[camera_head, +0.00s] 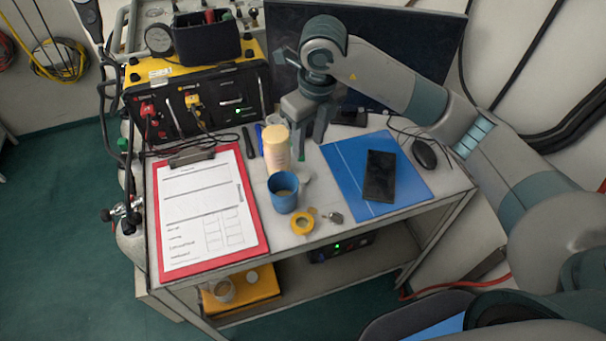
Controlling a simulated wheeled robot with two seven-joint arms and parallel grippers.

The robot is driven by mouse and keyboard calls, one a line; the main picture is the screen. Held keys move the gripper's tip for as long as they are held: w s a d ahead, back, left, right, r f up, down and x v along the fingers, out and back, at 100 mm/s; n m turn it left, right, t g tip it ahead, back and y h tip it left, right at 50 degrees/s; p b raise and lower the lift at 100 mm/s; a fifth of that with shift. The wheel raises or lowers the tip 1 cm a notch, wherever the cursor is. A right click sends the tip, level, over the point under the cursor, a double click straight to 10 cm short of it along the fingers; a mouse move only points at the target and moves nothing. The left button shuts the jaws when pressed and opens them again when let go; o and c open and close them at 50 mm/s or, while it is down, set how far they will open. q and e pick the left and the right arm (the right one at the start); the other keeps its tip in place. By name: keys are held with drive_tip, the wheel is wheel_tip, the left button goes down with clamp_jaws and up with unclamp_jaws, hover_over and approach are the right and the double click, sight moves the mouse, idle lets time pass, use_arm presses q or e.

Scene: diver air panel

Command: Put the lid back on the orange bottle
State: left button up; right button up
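A pale yellow and peach bottle (276,153) stands upright on the cart top, behind a blue cup (283,196). It is the closest match to the orange bottle; its top looks pale yellow, and I cannot tell whether that is a lid. A small whitish round piece (304,181) lies right of the cup, partly hidden; I cannot tell whether it is the lid. My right gripper (309,146) points down just right of the bottle. Its two fingers are apart, with nothing seen between them. My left gripper is not in view.
A yellow tape roll (302,223) and small metal pieces (336,217) lie near the front edge. A red clipboard (259,223) lies left; a blue folder (407,198) with a black phone (380,176) lies right. The air panel (190,75) and a dark screen (400,45) stand behind.

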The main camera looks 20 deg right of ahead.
drive_tip(key=p, duration=0.2)
hover_over(303, 177)
drive_tip(key=f, duration=0.6)
drive_tip(key=shift+s+d+f, duration=0.2)
drive_tip(key=shift+d+f, duration=0.05)
drive_tip(key=shift+d, duration=0.05)
drive_tip(key=shift+f, duration=0.35)
drive_tip(key=shift+a+f+p, duration=0.15)
drive_tip(key=shift+f+p, duration=0.75)
drive_tip(key=shift+p, duration=0.05)
wheel_tip(303, 177, down, 2)
drive_tip(key=shift+f+p, duration=0.1)
drive_tip(key=shift+p, duration=0.4)
drive_tip(key=shift+w+f, duration=0.15)
drive_tip(key=shift+f, duration=0.45)
drive_tip(key=c, duration=0.8)
